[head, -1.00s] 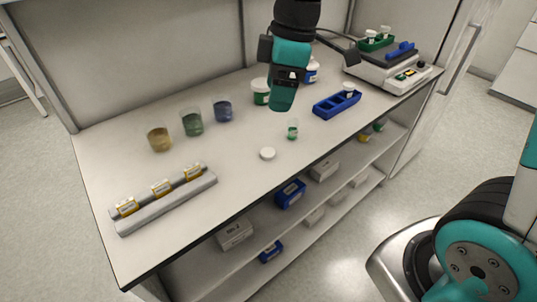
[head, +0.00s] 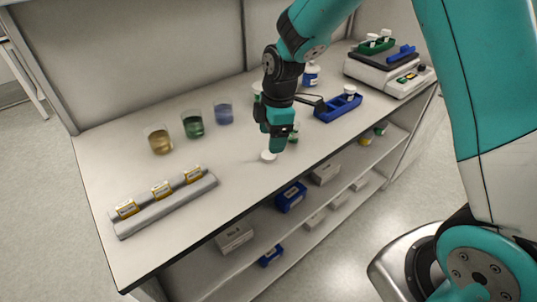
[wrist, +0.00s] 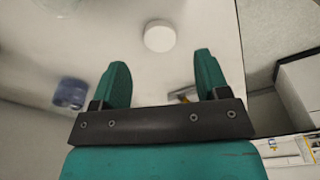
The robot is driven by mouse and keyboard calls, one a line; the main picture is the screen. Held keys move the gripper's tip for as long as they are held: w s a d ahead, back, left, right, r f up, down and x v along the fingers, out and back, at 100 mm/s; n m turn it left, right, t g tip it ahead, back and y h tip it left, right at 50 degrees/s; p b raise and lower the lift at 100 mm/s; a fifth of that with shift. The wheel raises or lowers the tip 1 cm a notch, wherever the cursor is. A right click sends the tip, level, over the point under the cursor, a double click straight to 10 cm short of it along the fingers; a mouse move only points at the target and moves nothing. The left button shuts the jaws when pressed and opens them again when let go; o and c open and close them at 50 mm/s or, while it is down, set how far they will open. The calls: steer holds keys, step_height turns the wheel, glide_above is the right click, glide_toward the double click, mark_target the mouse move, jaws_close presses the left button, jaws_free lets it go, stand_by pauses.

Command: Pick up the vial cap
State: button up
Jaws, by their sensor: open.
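The vial cap (head: 268,157) is a small white disc lying flat on the white bench top near its front edge. It also shows in the wrist view (wrist: 160,37) as a pale round disc beyond the fingertips, roughly centred between them. My gripper (head: 277,147) is above the bench, close to the cap in the picture. In the wrist view its two teal fingers (wrist: 160,63) are spread wide with nothing between them. A small clear vial with green contents (head: 294,136) stands just right of the gripper, partly hidden by it.
Beakers with amber (head: 159,141), green (head: 193,124) and blue (head: 223,113) liquid stand at the back left. A grey rack with yellow labels (head: 165,205) lies at the front left. A blue tray (head: 337,107) and a white device (head: 388,71) are at the right.

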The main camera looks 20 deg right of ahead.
mark_target(269, 157)
steer(key=f, duration=0.5)
steer(key=shift+a+p, duration=0.35)
steer(key=shift+p, duration=0.05)
steer(key=c, duration=1)
